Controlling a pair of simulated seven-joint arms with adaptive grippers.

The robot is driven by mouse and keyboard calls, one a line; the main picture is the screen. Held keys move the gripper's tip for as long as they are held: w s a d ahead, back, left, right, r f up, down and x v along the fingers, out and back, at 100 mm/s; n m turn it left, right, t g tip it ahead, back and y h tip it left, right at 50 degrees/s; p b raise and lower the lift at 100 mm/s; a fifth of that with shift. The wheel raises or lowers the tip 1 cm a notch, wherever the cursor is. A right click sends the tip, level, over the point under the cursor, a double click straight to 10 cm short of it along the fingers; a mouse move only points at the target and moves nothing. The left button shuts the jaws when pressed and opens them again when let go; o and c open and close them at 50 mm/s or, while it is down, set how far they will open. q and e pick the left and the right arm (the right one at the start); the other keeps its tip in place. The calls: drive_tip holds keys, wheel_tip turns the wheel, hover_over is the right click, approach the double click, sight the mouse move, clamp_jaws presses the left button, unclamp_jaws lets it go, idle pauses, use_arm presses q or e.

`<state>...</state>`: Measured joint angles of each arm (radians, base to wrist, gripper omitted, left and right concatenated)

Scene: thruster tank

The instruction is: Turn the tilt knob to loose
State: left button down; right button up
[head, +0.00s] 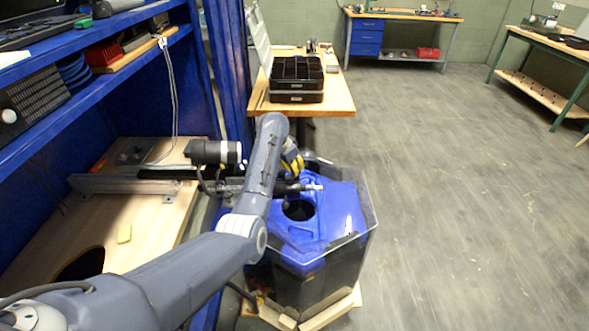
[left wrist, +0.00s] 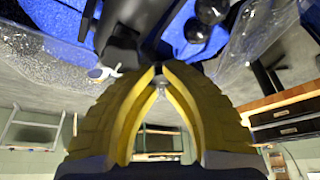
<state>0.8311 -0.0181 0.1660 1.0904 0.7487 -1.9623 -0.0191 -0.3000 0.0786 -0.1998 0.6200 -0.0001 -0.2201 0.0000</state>
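The blue-topped tank (head: 342,207) with clear walls stands right of centre in the head view. A dark clamp assembly with a silver-ended part (head: 312,187) lies across its top. My left gripper (head: 293,160) is above the tank's back left part, its yellow fingers partly hidden by my arm. In the left wrist view the yellow fingers (left wrist: 160,70) come nearly together at their tips, with a dark part (left wrist: 124,45) just beyond. I cannot tell whether they touch it. Two round black knobs (left wrist: 197,30) show to the right, apart from the fingers. Which part is the tilt knob is unclear.
A blue shelf (head: 75,100) and a wooden bench top (head: 140,225) are on the left. A black cylinder with a pale end (head: 216,152) sits beside my arm. Behind the tank, black trays (head: 297,80) stand on a wooden table (head: 340,97). The floor on the right is clear.

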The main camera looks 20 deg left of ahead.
use_arm(q)
drive_tip(key=shift+w+d+r, duration=0.2)
drive_tip(key=shift+r, duration=0.2)
idle(1.2)
drive_tip(key=c, duration=2.1)
unclamp_jaws()
drive_tip(key=shift+c, duration=0.2)
drive_tip(key=o, duration=0.4)
drive_tip(key=shift+d+f, duration=0.1)
drive_tip(key=o, duration=0.6)
drive_tip(key=shift+f, duration=0.15)
drive_tip(key=shift+o, duration=0.2)
drive_tip(key=shift+s+a, duration=0.15)
drive_tip(key=shift+a, duration=0.1)
drive_tip(key=v, duration=1.2)
